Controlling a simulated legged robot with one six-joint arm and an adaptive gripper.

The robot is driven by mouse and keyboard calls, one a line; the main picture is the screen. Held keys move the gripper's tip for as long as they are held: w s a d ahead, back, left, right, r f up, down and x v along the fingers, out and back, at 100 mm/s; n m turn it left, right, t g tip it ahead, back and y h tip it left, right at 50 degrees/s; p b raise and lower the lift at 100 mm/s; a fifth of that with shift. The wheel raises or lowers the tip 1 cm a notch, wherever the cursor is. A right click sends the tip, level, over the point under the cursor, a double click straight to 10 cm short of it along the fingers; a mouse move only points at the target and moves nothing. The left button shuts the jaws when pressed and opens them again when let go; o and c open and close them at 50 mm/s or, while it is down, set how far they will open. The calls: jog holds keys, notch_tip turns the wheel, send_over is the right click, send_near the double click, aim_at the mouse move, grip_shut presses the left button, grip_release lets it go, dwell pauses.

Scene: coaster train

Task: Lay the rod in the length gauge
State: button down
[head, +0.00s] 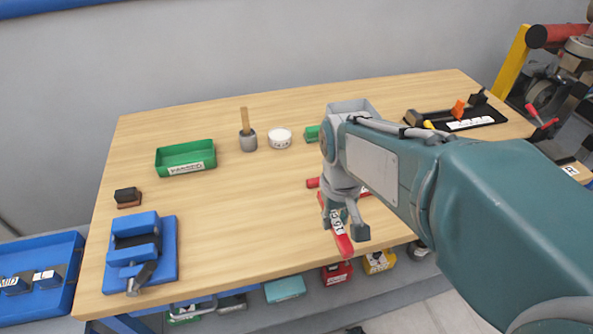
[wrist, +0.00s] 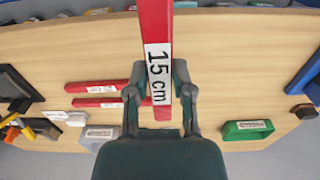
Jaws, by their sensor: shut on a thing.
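My gripper (wrist: 160,95) is shut on a red rod with a white "15 cm" label. The rod (wrist: 155,28) runs up and down through the jaws in the wrist view, its long part toward the top edge. In the head view my gripper (head: 346,228) holds the rod (head: 341,241) tilted near the front edge of the table. Two other red rods lie on the wood in the wrist view, one (wrist: 92,87) beside the other (wrist: 97,103). I cannot make out a length gauge for certain in either view; my arm hides part of the table.
A blue vise (head: 140,250) stands at the table's front left. A black tool tray (head: 470,123) lies back right. The centre-left tabletop is clear.

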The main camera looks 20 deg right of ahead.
jog(key=w+a+f, duration=0.1)
jog(key=w+f, duration=0.3)
jog(key=w, duration=0.5)
send_over(303, 215)
notch_tip(303, 215, down, 6)
jog(key=shift+r, duration=0.2)
jog(key=shift+f, duration=1.6)
jog(key=shift+c, duration=2.4)
grip_release()
jog(key=shift+f, duration=0.1)
